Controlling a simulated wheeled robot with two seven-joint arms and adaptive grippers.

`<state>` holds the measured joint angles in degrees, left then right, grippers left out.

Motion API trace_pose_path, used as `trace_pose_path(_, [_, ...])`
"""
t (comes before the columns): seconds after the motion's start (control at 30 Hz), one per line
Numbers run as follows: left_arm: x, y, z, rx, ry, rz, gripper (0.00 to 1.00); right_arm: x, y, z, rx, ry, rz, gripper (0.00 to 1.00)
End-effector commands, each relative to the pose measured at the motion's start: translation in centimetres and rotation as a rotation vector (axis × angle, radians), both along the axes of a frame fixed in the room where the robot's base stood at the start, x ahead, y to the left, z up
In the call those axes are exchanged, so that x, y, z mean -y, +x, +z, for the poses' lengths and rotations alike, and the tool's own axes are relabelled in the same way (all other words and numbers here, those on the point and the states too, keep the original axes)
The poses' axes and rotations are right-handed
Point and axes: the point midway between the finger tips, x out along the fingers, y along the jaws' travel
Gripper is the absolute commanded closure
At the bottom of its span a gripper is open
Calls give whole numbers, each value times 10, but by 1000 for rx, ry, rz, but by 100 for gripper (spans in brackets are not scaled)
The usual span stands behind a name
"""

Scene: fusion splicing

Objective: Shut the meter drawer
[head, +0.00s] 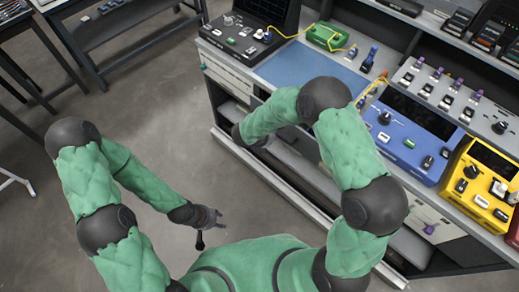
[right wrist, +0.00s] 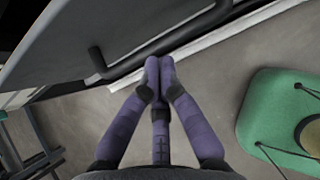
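In the right wrist view a grey drawer front (right wrist: 150,22) carries a long black bar handle (right wrist: 205,24). My right gripper (right wrist: 158,64) has its purple fingers drawn together, with the tips at the handle's lower edge. I cannot tell whether they touch it, and nothing shows between them. In the head view my right forearm reaches to the bench front and its bent links hide most of the drawer area; the fingers are hidden there. My left gripper (head: 208,222) hangs over bare floor, far from the bench, too small to read its fingers.
The workbench (head: 283,72) holds a black meter (head: 240,32), a green device (head: 327,36), a blue unit (head: 405,130) and a yellow unit (head: 482,185). A pale base rail (head: 275,190) runs along its foot. The grey floor (head: 165,120) between bench and left tables is clear.

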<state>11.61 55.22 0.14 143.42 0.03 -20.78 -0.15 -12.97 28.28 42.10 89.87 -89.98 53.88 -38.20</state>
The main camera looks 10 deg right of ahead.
Motion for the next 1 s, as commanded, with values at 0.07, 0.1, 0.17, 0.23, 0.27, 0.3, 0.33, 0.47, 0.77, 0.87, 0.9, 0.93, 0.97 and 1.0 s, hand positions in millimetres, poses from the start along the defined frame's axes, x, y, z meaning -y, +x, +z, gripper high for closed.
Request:
trace_pose_path(0.07, [0, 0, -2, 0, 0, 0, 60, 14, 9, -1, 1, 1, -4, 100])
trace_pose_path(0.1, [0, 0, -2, 0, 0, 0, 60, 20, 13, -1, 0, 0, -4, 100])
trace_pose_path(0.17, [0, 0, -3, 0, 0, 0, 60, 26, 19, 0, 1, 1, -4, 100])
trace_pose_path(0.23, [0, 0, -4, 0, 0, 0, 60, 33, 24, 0, 0, 0, -2, 100])
trace_pose_path(0.27, [0, 0, -4, 0, 0, 0, 60, 36, 26, 0, 0, 0, -2, 100])
trace_pose_path(0.3, [0, 0, -4, 0, 0, 0, 60, 38, 28, 0, 1, 1, -2, 100])
trace_pose_path(0.33, [0, 0, -4, 0, 0, 0, 60, 40, 29, 0, 1, 0, -1, 100])
trace_pose_path(0.47, [0, 0, -4, 0, 0, 0, 60, 45, 33, 0, 0, 0, 0, 100])
trace_pose_path(0.77, [0, 0, -4, 0, 0, 0, 60, 47, 35, 0, 1, 0, -1, 100])
trace_pose_path(0.87, [0, 0, -4, 0, 0, 0, 60, 47, 35, 1, 1, 0, -1, 100])
trace_pose_path(0.9, [0, 0, -4, 0, 0, 0, 60, 47, 35, 1, 1, 0, -1, 100])
trace_pose_path(0.93, [0, 0, -4, 0, 0, 0, 60, 47, 35, 1, 1, 0, -1, 100])
trace_pose_path(0.97, [0, 0, -4, 0, 0, 0, 60, 47, 35, 1, 1, 0, -1, 100])
trace_pose_path(1.0, [0, 0, -4, 0, 0, 0, 60, 46, 35, 1, 1, 0, -1, 100])
